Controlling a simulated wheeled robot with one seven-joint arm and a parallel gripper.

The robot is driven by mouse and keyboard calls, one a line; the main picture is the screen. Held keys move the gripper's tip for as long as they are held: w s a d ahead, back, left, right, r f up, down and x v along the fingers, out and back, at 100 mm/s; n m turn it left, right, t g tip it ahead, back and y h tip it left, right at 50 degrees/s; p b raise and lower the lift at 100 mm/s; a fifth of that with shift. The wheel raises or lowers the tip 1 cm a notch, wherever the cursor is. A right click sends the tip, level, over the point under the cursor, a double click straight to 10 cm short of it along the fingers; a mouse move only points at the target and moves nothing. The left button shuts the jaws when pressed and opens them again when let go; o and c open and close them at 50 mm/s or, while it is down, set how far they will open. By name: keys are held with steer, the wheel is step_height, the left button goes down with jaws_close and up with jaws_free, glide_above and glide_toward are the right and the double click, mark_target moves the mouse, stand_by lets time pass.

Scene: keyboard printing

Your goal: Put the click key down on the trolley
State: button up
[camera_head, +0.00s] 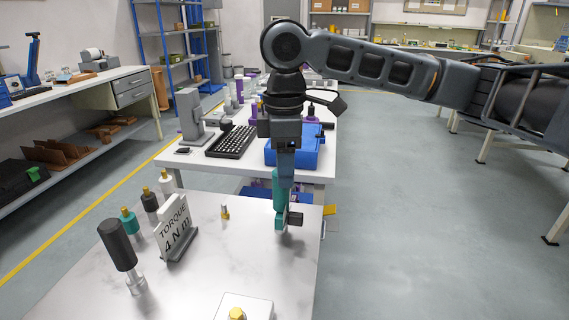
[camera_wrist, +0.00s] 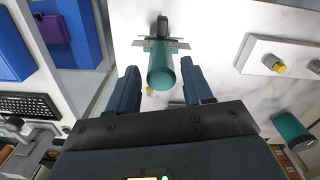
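The click key appears as a teal cylinder with a dark end (camera_head: 279,222) in the head view, below my gripper (camera_head: 285,180), over the right side of the white marbled trolley top (camera_head: 225,260). In the wrist view the key's teal round end (camera_wrist: 162,72) faces me between my two fingers (camera_wrist: 160,85). Narrow gaps show on both sides of it, so the fingers look open and apart from it. The key looks roughly upright, its dark end to the right. I cannot tell for certain that its lower end touches the trolley top.
The "TORQUE 4 N m" sign (camera_head: 174,228), a black-handled tool (camera_head: 118,245) and several small bottles stand on the left. A white block (camera_head: 245,306) with a yellow-topped bolt is at the front. Behind is a table with a keyboard (camera_head: 232,142) and a blue case (camera_head: 300,150).

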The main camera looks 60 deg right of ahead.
steer(key=shift+o, duration=0.7)
step_height(320, 180, up, 12)
steer(key=shift+r, duration=0.2)
stand_by(0.4)
